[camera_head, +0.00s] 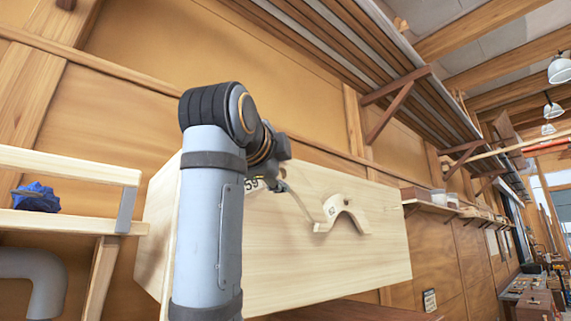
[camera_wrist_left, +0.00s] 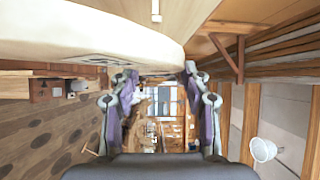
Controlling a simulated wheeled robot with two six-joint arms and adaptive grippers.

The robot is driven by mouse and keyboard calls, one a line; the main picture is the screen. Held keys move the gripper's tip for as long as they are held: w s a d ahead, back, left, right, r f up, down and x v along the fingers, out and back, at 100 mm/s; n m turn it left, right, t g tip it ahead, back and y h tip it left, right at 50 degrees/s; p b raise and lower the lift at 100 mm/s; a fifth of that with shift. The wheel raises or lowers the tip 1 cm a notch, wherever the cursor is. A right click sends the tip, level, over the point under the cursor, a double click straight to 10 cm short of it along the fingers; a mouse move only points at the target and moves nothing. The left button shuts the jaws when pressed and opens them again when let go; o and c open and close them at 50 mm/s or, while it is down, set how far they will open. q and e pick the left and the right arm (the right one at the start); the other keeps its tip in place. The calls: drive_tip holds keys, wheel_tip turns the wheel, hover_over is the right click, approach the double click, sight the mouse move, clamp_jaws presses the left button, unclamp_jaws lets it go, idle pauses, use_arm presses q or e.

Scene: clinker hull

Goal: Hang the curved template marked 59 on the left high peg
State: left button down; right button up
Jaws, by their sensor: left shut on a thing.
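My left gripper (camera_head: 277,176) is shut on the pale wooden template marked 59 (camera_head: 251,184), in front of the pale board (camera_head: 290,250). My own arm hides much of the template in the head view. In the left wrist view the pale template (camera_wrist_left: 90,35) spans the upper left, with part of a dark marking on its lower edge, beside my gripper's fingers (camera_wrist_left: 160,76). Another curved template (camera_head: 343,211), with a small dark marking, hangs on the board to the right. I cannot make out the left high peg in the head view. My right gripper is not in view.
A shelf (camera_head: 70,219) with a crumpled blue thing (camera_head: 36,197) stands at the left. A bracketed rack (camera_head: 395,95) of long boards runs above right. A wall shelf (camera_head: 433,207) with small containers lies to the right of the board. The board's lower right is bare.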

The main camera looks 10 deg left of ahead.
use_arm(q)
drive_tip(key=shift+w+a+f, duration=0.1)
drive_tip(key=shift+w+a, duration=0.5)
drive_tip(key=shift+w, duration=0.15)
drive_tip(key=shift+a, duration=0.2)
drive_tip(key=shift+a+p, duration=0.35)
drive_tip(key=shift+w+a+f, duration=0.25)
drive_tip(key=shift+w+a, duration=0.55)
drive_tip(key=shift+a, duration=0.15)
drive_tip(key=shift+w+a+f, duration=0.2)
drive_tip(key=shift+w+a, duration=0.6)
drive_tip(key=shift+a, duration=0.15)
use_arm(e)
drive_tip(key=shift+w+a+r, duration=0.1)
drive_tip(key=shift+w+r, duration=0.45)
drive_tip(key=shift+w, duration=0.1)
